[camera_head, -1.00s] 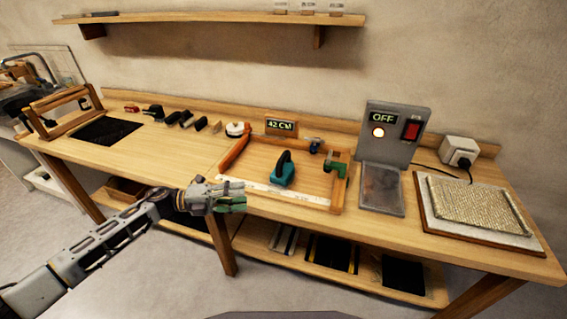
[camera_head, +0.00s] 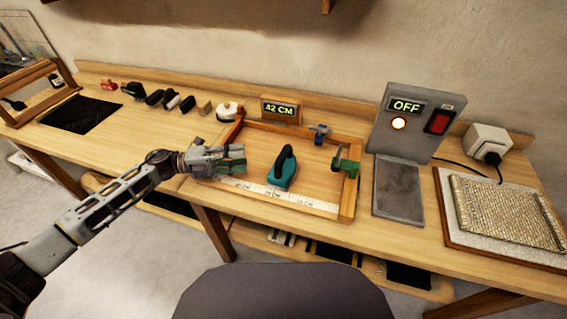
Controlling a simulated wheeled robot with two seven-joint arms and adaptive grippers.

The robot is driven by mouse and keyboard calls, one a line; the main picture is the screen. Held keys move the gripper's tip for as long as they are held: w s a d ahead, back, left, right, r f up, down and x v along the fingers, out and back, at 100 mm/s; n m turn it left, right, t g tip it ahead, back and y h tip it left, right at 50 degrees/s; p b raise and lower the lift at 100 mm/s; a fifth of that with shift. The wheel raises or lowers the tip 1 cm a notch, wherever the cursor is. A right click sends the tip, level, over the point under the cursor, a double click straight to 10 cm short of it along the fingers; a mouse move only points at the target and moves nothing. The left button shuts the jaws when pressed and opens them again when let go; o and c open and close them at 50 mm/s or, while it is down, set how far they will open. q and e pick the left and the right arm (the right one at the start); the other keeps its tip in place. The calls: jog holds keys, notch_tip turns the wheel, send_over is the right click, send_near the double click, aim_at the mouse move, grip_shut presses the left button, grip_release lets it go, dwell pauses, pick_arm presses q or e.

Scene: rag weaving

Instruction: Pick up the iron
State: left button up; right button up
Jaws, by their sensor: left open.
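The iron (camera_head: 284,171) is teal with a dark handle. It stands on the bench inside a wooden frame (camera_head: 347,196), near the middle of the picture. My left gripper (camera_head: 240,161) is open and empty. It is over the left side of the frame, to the left of the iron and apart from it, with its fingers pointing right. My right gripper is not in view.
A white ruler strip (camera_head: 283,196) runs along the frame's front, and a green clamp (camera_head: 345,164) sits at its right. A grey panel marked OFF (camera_head: 405,125) with a metal plate (camera_head: 398,188) stands further right. A woven mat (camera_head: 507,212) lies at the far right.

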pick_arm(q)
jog(key=shift+w, duration=0.15)
jog(key=shift+r, duration=0.1)
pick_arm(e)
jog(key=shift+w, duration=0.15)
pick_arm(q)
jog(key=shift+d, duration=0.1)
jog(key=d, duration=0.7)
jog(key=shift+w+p, duration=0.3)
jog(key=shift+d, duration=0.55)
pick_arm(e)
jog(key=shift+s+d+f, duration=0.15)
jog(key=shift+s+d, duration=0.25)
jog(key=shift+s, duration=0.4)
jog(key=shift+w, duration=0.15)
pick_arm(q)
jog(key=shift+d, duration=0.1)
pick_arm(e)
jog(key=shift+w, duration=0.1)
